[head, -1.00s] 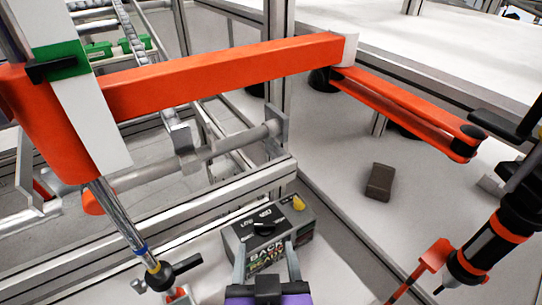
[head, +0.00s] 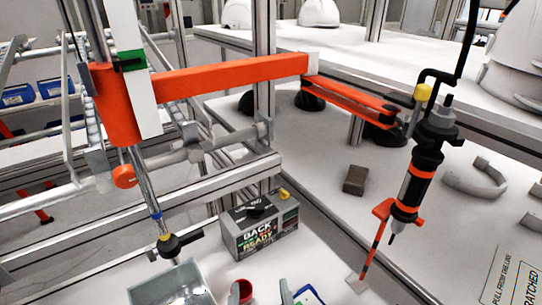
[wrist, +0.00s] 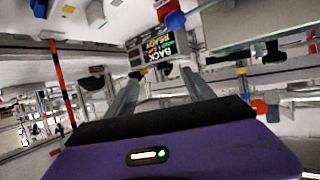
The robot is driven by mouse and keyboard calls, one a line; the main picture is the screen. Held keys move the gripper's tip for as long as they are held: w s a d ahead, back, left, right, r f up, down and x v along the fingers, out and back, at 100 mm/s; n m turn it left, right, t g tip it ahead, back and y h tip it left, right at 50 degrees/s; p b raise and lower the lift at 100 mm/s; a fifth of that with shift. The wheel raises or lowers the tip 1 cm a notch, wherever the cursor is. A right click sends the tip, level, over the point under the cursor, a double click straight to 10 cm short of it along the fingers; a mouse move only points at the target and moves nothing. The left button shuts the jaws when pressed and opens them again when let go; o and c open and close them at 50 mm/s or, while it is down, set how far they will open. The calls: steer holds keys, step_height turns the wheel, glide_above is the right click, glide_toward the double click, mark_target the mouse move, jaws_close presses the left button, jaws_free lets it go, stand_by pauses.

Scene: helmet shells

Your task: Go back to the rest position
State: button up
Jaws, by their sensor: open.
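My gripper (wrist: 160,74) shows in the wrist view, with its purple body at the bottom and two grey fingers spread apart. Nothing is between the fingers. Beyond the fingertips, the wrist view shows the dark box with "BACK READY" lettering (wrist: 151,47); the fingers look apart from it. In the head view the same box (head: 262,230) stands on the white bench, with a black knob and a yellow button on top. I cannot make out my gripper in the head view.
An orange swing arm (head: 230,75) spans above the bench. A black and orange tool (head: 418,180) hangs at right. A clear tray (head: 175,290), a red cup (head: 240,291) and a blue item (head: 306,295) sit at the front. A brown block (head: 355,180) lies on the bench behind.

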steer(key=a+r+n+t+y, duration=0.2)
steer(key=a+r+n+y, duration=0.1)
steer(key=a+r, duration=0.1)
steer(key=s+d+f+m+h, duration=0.1)
steer(key=s+d+f, duration=0.3)
steer(key=s+d, duration=0.4)
steer(key=s+d+f+m+h+b, duration=0.1)
steer(key=s+d+f, duration=0.4)
steer(key=s+d, duration=0.3)
steer(key=s+d+f+m+h+b, duration=0.1)
steer(key=s+d+f+m+h, duration=0.1)
steer(key=s+d+f, duration=0.3)
steer(key=s+d, duration=0.4)
steer(key=d, duration=0.1)
steer(key=shift+g, duration=0.3)
